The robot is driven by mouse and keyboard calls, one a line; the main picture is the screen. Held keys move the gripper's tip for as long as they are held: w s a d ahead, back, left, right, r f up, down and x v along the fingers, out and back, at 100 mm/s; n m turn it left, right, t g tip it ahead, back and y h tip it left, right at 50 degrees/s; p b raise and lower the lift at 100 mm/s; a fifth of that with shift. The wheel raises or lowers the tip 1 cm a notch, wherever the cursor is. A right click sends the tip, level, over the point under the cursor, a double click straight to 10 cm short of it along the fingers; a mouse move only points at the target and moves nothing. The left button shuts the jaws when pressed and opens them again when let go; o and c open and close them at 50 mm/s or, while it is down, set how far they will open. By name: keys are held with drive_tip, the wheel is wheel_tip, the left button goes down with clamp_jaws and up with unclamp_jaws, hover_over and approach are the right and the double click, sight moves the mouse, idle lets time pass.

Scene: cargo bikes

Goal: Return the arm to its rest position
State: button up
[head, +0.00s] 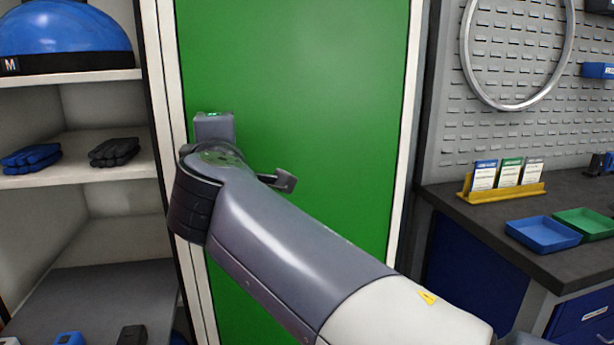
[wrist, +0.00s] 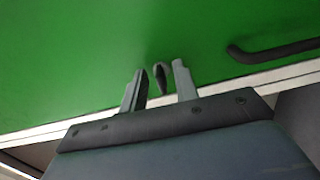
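My arm (head: 290,235) reaches from the lower right up to the left, in front of a tall green door (head: 310,80). The wrist end is near the door's left edge, and a grey finger-like part shows just right of it. In the wrist view, my gripper (wrist: 160,68) has its two grey fingers apart, close to the green surface. A small dark piece (wrist: 160,78) shows in the gap between them; I cannot tell whether it touches a finger. A dark curved handle (wrist: 275,52) is on the door to the right, clear of the fingers.
An open shelf unit (head: 95,175) with dark gloves (head: 114,151), blue gloves (head: 30,158) and a blue helmet-like dome (head: 65,30) stands left. A workbench (head: 480,222) with a blue tray (head: 543,234) and yellow card holder (head: 500,193) stands right.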

drive_tip(key=shift+w+a+r+n+p, duration=0.15)
drive_tip(key=shift+r+n+p, duration=0.2)
drive_tip(key=shift+p, duration=0.35)
drive_tip(key=n+p, duration=0.8)
drive_tip(key=p, duration=0.3)
drive_tip(key=n+p, duration=0.9)
drive_tip(key=p, duration=0.3)
drive_tip(key=shift+s+a+r+n, duration=0.1)
drive_tip(key=shift+s+a+n, duration=0.1)
drive_tip(key=shift+n, duration=0.05)
drive_tip(key=shift+s+d, duration=0.1)
drive_tip(key=shift+s, duration=0.45)
drive_tip(key=shift+d, duration=0.1)
